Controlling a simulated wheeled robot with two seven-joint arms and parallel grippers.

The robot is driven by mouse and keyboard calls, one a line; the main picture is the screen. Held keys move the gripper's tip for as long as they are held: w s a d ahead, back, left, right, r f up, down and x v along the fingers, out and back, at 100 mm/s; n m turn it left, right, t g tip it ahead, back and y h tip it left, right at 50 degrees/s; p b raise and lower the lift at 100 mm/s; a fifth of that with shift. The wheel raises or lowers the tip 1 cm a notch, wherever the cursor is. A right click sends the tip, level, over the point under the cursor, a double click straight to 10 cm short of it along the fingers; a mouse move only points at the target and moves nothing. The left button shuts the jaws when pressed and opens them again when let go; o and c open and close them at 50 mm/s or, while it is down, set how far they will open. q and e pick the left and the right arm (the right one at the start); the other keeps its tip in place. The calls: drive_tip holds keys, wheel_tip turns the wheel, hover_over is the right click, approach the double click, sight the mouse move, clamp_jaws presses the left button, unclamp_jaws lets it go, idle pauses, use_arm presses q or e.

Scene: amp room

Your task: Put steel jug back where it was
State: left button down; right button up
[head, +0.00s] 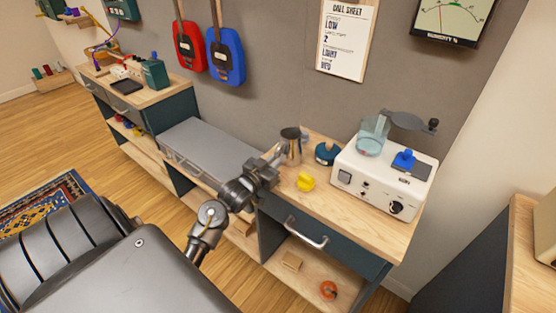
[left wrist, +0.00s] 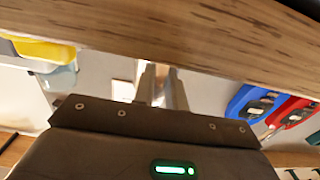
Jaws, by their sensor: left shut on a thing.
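The steel jug (head: 292,146) is upright at the back left of the wooden worktop (head: 357,225), close to the grey wall. My left gripper (head: 278,153) reaches it from the front left and is shut on it. I cannot tell whether the jug's base touches the worktop. In the left wrist view the two fingers of my left gripper (left wrist: 162,88) point away from the camera. The jug is not clear there. My right gripper is in neither view.
A yellow object (head: 306,182) and a dark teal round object (head: 326,153) are near the jug. A white instrument (head: 382,180) with a clear beaker (head: 373,136) stands to the right. A lower grey surface (head: 212,150) lies left. The worktop's front is clear.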

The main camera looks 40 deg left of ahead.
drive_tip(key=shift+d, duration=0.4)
use_arm(q)
drive_tip(key=c, duration=1.4)
unclamp_jaws()
drive_tip(key=shift+f, duration=0.1)
drive_tip(key=shift+c, duration=0.2)
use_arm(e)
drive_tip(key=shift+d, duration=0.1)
